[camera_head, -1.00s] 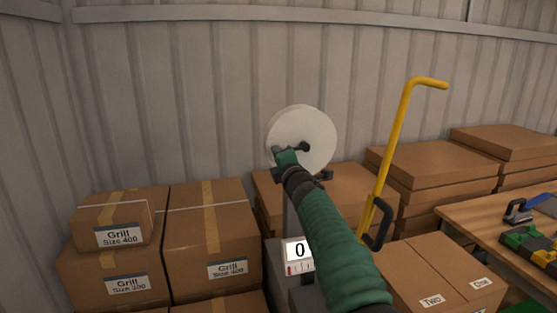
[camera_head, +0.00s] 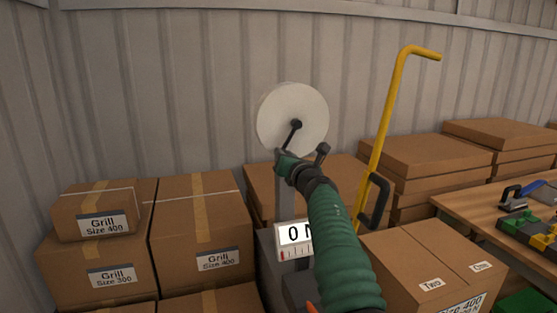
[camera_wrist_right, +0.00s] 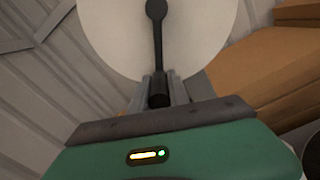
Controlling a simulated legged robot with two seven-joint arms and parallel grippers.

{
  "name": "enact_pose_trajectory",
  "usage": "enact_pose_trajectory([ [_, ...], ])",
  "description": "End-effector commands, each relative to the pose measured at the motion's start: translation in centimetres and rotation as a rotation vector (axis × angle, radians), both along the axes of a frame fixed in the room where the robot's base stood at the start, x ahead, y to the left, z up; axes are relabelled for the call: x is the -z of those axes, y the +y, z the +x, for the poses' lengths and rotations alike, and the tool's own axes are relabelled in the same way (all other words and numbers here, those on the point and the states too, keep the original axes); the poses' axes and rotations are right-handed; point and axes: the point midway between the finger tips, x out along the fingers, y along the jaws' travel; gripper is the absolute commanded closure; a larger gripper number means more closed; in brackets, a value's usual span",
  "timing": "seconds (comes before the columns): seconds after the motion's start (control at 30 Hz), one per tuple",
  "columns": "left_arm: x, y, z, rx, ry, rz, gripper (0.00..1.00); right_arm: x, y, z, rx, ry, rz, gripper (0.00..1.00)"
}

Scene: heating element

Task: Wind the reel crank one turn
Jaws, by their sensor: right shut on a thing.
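The reel is a white disc (camera_head: 305,103) on a grey post, with a dark crank (camera_head: 295,128) at its hub. The crank arm runs from the hub down and slightly left. My right gripper (camera_head: 282,156) is at the crank's lower end, just below the disc. In the right wrist view the crank (camera_wrist_right: 158,45) hangs from the hub, and its handle sits between the fingers of my right gripper (camera_wrist_right: 160,90), which is shut on it. A white display (camera_head: 293,234) at the post's foot shows "0" and part of another character. My left gripper is not in view.
Cardboard boxes (camera_head: 200,235) stand at the left and more stacked boxes (camera_head: 430,165) at the right. A yellow hooked bar (camera_head: 386,120) rises right of my arm. A wooden table (camera_head: 480,230) with tools is at the far right. A corrugated wall stands behind.

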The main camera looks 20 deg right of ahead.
Motion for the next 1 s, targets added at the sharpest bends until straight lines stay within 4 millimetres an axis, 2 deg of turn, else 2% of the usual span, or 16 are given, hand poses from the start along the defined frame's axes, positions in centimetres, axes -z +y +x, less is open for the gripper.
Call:
enact_pose_trajectory([
  [0.03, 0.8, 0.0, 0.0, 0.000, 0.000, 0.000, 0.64, 0.9, -0.4, 0.0, 0.001, 0.004, -0.043, 1.00],
  [0.1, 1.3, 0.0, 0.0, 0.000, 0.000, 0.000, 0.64, 1.1, -0.9, 0.0, 0.001, 0.004, -0.108, 1.00],
  [0.5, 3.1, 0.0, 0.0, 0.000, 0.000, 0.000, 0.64, 1.7, -3.7, 0.0, 0.000, 0.005, -0.417, 1.00],
  [1.0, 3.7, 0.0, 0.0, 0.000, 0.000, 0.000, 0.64, 1.6, -4.8, 0.0, -0.001, 0.005, -0.546, 1.00],
])
